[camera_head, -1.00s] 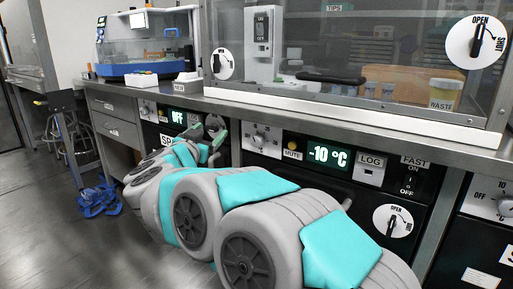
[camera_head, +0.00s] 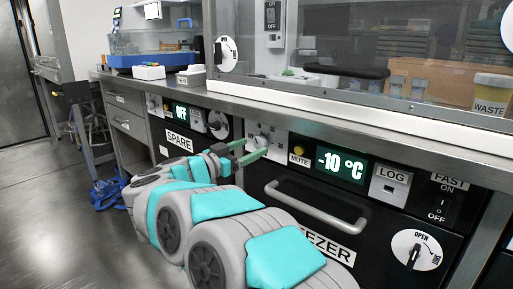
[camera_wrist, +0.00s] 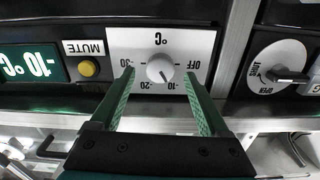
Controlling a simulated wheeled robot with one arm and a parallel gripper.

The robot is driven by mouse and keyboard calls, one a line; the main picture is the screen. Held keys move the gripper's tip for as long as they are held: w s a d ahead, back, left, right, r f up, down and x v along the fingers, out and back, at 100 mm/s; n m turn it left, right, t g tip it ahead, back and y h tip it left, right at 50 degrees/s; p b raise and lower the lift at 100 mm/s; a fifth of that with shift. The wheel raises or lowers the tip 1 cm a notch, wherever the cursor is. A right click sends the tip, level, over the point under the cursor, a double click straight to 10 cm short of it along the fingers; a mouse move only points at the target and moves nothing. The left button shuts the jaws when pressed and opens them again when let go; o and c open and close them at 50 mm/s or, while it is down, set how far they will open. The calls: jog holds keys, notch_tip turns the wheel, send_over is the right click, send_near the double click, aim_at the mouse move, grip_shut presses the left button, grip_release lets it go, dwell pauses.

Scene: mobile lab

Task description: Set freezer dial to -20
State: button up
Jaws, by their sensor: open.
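The freezer dial (camera_wrist: 160,68) is a round white knob on a white plate marked OFF, -10, -20 and -30. The wrist view shows it upside down, with its pointer toward the -10 mark. The freezer display (camera_head: 341,164) reads -10 °C and also shows in the wrist view (camera_wrist: 33,64). My gripper (camera_wrist: 159,73) is open, with one green finger on each side of the dial. I cannot tell whether the fingers touch it. In the head view my gripper (camera_head: 252,150) is at the dial plate (camera_head: 265,139), partly covering it.
A yellow MUTE button (camera_head: 299,150) lies beside the display. The freezer handle (camera_head: 315,208) sticks out below. The SPARE panel (camera_head: 180,142) is to the left, with an OPEN/SHUT knob (camera_wrist: 285,77) near the dial. The bench edge (camera_head: 330,115) overhangs the panels.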

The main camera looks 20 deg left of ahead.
aim_at(260, 141)
jog(key=shift+x, duration=1.4)
jog(key=shift+c, duration=0.2)
grip_shut()
